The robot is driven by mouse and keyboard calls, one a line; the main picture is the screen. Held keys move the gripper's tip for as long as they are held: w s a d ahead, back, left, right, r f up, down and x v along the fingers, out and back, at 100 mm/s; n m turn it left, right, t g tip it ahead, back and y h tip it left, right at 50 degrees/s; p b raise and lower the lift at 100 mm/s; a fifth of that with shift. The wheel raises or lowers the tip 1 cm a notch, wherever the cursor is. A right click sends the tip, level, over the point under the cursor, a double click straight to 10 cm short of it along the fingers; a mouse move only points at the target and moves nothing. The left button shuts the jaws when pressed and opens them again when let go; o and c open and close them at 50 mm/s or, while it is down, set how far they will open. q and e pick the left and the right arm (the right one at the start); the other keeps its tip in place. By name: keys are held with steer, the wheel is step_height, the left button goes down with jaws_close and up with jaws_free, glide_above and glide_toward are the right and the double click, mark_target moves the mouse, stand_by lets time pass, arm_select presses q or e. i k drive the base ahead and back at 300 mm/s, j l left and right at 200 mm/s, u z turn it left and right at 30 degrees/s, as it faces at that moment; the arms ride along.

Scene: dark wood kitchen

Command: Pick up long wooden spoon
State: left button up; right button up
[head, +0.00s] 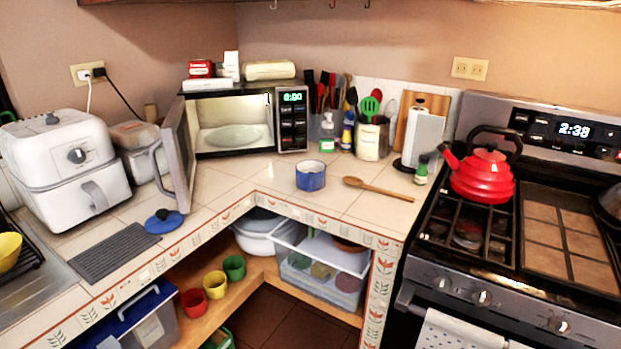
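The long wooden spoon (378,188) lies flat on the tiled counter (330,213). Its bowl end points left and its handle runs right toward the stove. It is fully visible, with nothing on top of it. A blue pot (310,176) stands just left of its bowl end, apart from it. Neither of my grippers shows in the head view.
The red kettle (481,176) stands on the stove (470,225) to the right. A small green-capped bottle (421,171) is behind the handle's end. The microwave (235,122) has its door (178,150) open. A utensil holder (372,139) stands behind. Tiles in front of the spoon are clear.

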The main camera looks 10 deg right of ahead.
mark_target(351, 180)
steer(key=i+z, duration=0.25)
steer(key=i, duration=0.2)
steer(key=i+j+z, duration=0.25)
steer(key=i, duration=0.15)
